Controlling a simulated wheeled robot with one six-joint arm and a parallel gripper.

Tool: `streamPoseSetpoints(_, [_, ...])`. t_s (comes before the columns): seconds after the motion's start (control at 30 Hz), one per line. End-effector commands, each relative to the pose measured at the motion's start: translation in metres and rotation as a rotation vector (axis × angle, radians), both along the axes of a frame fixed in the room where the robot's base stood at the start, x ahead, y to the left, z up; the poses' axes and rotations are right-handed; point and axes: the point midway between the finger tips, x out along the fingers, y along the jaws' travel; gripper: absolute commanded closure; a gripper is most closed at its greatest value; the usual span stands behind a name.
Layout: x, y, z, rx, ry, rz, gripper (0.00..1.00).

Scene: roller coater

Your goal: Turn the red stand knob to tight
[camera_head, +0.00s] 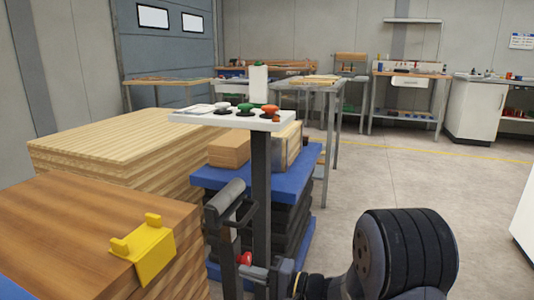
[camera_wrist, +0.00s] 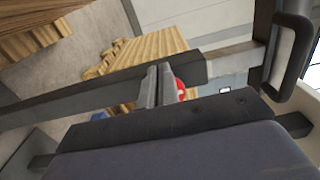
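The red stand knob (camera_head: 245,258) is low on the dark upright stand, in the lower middle of the head view. My gripper (camera_head: 262,271) is just right of and slightly below it, very close. In the wrist view the two grey fingers (camera_wrist: 158,86) stand close side by side. A part of the red knob (camera_wrist: 180,88) shows right behind their right edge, and the rest is hidden. I cannot tell whether the fingers touch or hold the knob.
A dark roller arm (camera_head: 226,196) stands left of the post. Wood stacks (camera_head: 110,145) and a yellow bracket (camera_head: 145,252) are at left. Open floor (camera_head: 400,175) lies right.

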Motion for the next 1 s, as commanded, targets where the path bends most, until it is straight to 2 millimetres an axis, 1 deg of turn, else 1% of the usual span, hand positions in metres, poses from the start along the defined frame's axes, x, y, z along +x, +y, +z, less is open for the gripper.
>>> streamPoseSetpoints(0.37, [0.002,-0.001,0.003,0.001,-0.004,-0.007,1.0])
streamPoseSetpoints(0.67, [-0.006,0.001,0.003,0.0,-0.002,-0.004,1.0])
streamPoseSetpoints(0.77, [-0.008,-0.005,0.002,0.001,-0.001,-0.006,1.0])
streamPoseSetpoints(1.0, [-0.019,-0.032,0.003,0.001,-0.001,-0.006,1.0])
